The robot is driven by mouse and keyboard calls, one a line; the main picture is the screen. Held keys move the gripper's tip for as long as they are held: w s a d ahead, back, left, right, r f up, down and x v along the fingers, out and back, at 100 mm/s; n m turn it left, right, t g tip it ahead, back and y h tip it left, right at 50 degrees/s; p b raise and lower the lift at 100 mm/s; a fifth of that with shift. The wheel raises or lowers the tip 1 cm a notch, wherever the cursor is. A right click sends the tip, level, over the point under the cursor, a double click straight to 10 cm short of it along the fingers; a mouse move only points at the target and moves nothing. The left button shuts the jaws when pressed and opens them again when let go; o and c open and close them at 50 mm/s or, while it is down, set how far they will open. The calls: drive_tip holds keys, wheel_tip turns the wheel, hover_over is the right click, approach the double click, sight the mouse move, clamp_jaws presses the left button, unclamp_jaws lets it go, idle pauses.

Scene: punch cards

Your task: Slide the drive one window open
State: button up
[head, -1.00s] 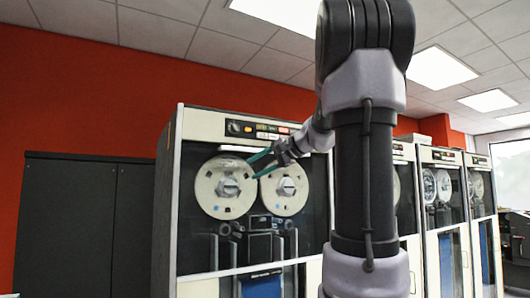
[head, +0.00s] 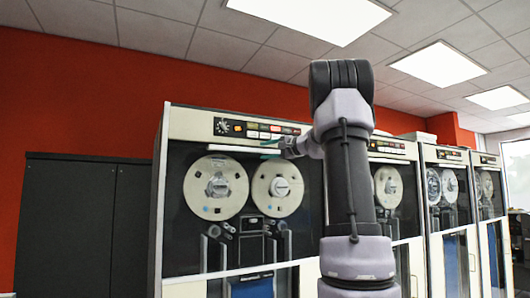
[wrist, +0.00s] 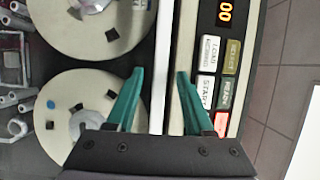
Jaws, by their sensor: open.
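Drive one is the nearest tall tape cabinet (head: 172,200), with a dark window (head: 190,255) over two cream reels (head: 216,188) (head: 277,190). A white handle bar (head: 229,149) runs along the top of the window, below the button panel. My gripper (head: 268,144) is at the right part of this bar. In the wrist view my gripper (wrist: 160,74) has its green fingers open, one on each side of a white strip (wrist: 160,60) that looks like the bar. I cannot tell whether they touch it. The window appears down over the reels.
The button panel (head: 262,130) lies just above the handle bar and close to one finger; its buttons (wrist: 206,90) show in the wrist view. More tape drives (head: 440,200) stand in a row to the right. A dark cupboard (head: 80,220) stands at the left.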

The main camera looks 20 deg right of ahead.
drive_tip(key=shift+w+a, duration=0.2)
drive_tip(key=shift+w, duration=0.2)
clamp_jaws()
idle(1.2)
